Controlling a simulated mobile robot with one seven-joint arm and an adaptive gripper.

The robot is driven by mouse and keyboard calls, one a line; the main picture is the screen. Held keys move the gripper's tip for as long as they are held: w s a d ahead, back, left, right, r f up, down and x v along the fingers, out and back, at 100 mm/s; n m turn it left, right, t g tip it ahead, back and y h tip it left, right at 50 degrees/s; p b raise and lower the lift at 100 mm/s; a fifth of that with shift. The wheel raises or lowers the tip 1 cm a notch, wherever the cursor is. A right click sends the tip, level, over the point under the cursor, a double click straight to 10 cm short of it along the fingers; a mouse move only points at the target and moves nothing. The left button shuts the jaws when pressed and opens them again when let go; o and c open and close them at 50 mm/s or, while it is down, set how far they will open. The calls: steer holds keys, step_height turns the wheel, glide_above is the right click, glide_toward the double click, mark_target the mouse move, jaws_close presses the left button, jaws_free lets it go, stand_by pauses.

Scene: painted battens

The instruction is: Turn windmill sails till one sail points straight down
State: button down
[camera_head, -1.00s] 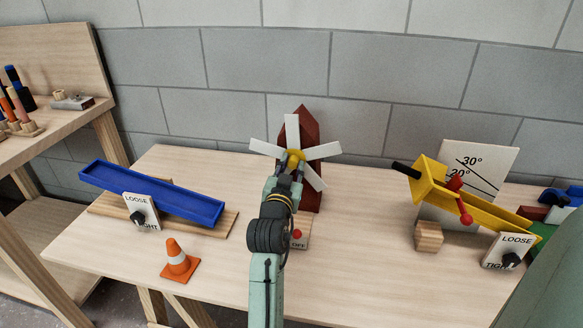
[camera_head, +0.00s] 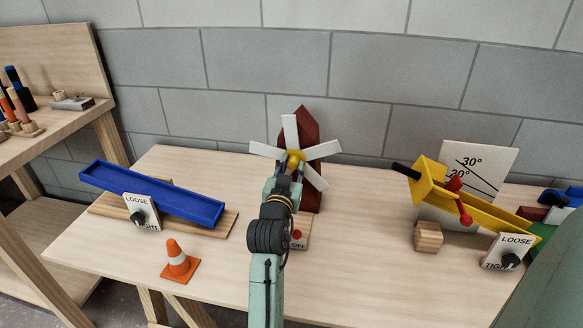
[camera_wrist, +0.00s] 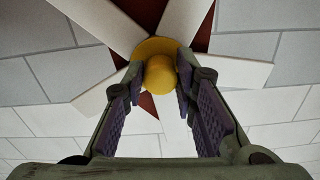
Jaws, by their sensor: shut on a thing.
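The windmill has a dark red pointed tower (camera_head: 309,128), white sails and a yellow hub (camera_head: 295,157). In the head view one sail (camera_head: 290,133) points nearly straight up, leaning slightly left. Others point left (camera_head: 265,151), right (camera_head: 322,150) and down to the right (camera_head: 315,177). My gripper (camera_head: 287,172) is at the hub from the front and hides the area below it. In the wrist view my gripper (camera_wrist: 160,82) has its fingers on either side of the yellow hub knob (camera_wrist: 161,75), shut on it. Sails (camera_wrist: 228,70) fan out around the knob.
The wooden base carries a red button (camera_head: 298,234) and an OFF label. A blue trough (camera_head: 150,193) and an orange cone (camera_head: 179,260) stand left. A yellow chute (camera_head: 480,206), a wooden block (camera_head: 428,237) and an angle board (camera_head: 490,160) stand right.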

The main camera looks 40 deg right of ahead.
steer(key=shift+n+p, duration=1.2)
steer(key=shift+n, duration=1.5)
steer(key=shift+s, duration=0.1)
steer(key=c, duration=1.3)
jaws_free()
steer(key=v, duration=1.2)
